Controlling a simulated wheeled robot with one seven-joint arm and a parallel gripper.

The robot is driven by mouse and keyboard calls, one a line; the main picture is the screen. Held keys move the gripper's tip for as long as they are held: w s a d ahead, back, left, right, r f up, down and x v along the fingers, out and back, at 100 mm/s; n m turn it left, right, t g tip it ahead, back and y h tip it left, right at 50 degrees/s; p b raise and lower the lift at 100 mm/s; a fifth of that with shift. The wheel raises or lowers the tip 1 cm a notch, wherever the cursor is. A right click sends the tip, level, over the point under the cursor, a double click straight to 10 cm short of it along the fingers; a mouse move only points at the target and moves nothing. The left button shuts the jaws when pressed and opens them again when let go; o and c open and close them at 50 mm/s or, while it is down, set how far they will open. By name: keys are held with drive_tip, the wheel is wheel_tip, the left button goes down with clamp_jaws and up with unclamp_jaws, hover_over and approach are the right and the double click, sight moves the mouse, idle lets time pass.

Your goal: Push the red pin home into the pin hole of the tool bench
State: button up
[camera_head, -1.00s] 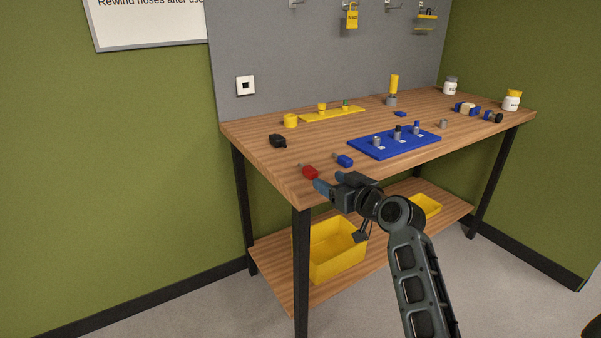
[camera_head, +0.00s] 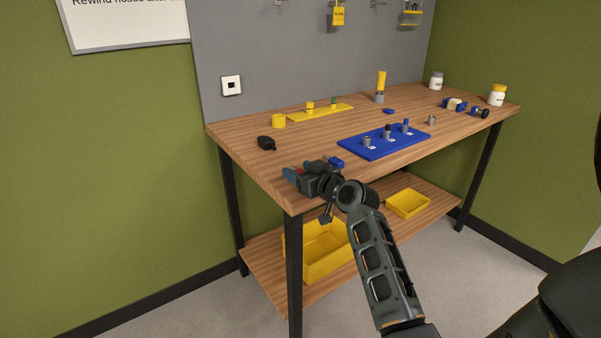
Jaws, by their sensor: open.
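A red piece (camera_head: 299,170), which looks like the red pin, lies near the front left corner of the wooden tool bench (camera_head: 232,139). Only a small bit of it shows; my gripper hides the rest. My gripper (camera_head: 295,174) is open, its blue-tipped fingers low over that corner, at or just in front of the red piece. I cannot tell whether the fingers touch it or lie around it. I cannot make out the pin hole in the bench.
A blue piece (camera_head: 336,162) lies just right of my gripper. A blue board (camera_head: 376,150) with several upright pegs is farther right. A black item (camera_head: 266,143), a yellow ring (camera_head: 279,121) and a yellow strip (camera_head: 327,113) lie behind. Yellow bins (camera_head: 320,262) stand on the lower shelf.

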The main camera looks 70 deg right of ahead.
drive_tip(key=shift+w+d+f, duration=0.1)
drive_tip(key=shift+w+d, duration=0.25)
drive_tip(key=shift+w, duration=0.2)
drive_tip(key=shift+c, duration=0.3)
drive_tip(key=c, duration=1)
drive_tip(key=shift+r, duration=0.7)
wheel_tip(320, 180, up, 3)
drive_tip(key=shift+f, duration=0.1)
drive_tip(key=s+d+r, duration=0.2)
drive_tip(key=d, duration=0.1)
drive_tip(key=s+d+r+b, duration=0.1)
drive_tip(key=s+d+r, duration=0.1)
drive_tip(key=s, duration=0.1)
drive_tip(key=s+d+r, duration=0.2)
drive_tip(key=s+d, duration=0.1)
drive_tip(key=shift+d+r+b, duration=0.3)
drive_tip(key=shift+r+b, duration=0.1)
